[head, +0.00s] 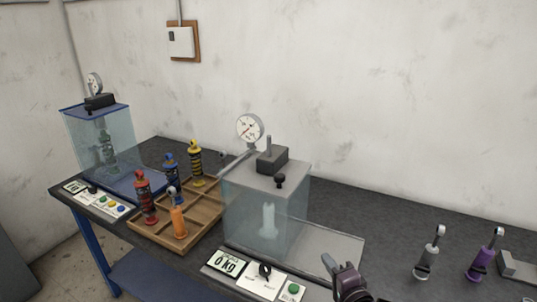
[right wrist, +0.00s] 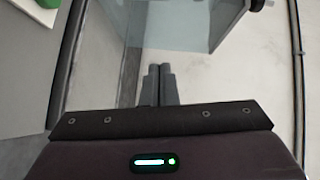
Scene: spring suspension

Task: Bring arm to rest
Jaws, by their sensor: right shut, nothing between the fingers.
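My right gripper (head: 328,262) shows at the lower middle of the head view, in front of the central test machine (head: 262,210). In the right wrist view its two fingers (right wrist: 160,68) lie together, with nothing between them. The machine is a clear box with a grey top, a round gauge (head: 249,128) and a pale cylinder (head: 268,220) inside. A grey plate extends from its right side, close to the gripper in the picture. I cannot tell the exact gap. My left gripper is not in view.
A wooden tray (head: 207,217) holds several coloured shock absorbers. A second, blue-framed machine (head: 106,145) stands at the left. A grey shock absorber (head: 428,257) and a purple one (head: 482,262) stand at the right. A control panel (head: 262,277) showing 0 kg lies in front of the central machine.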

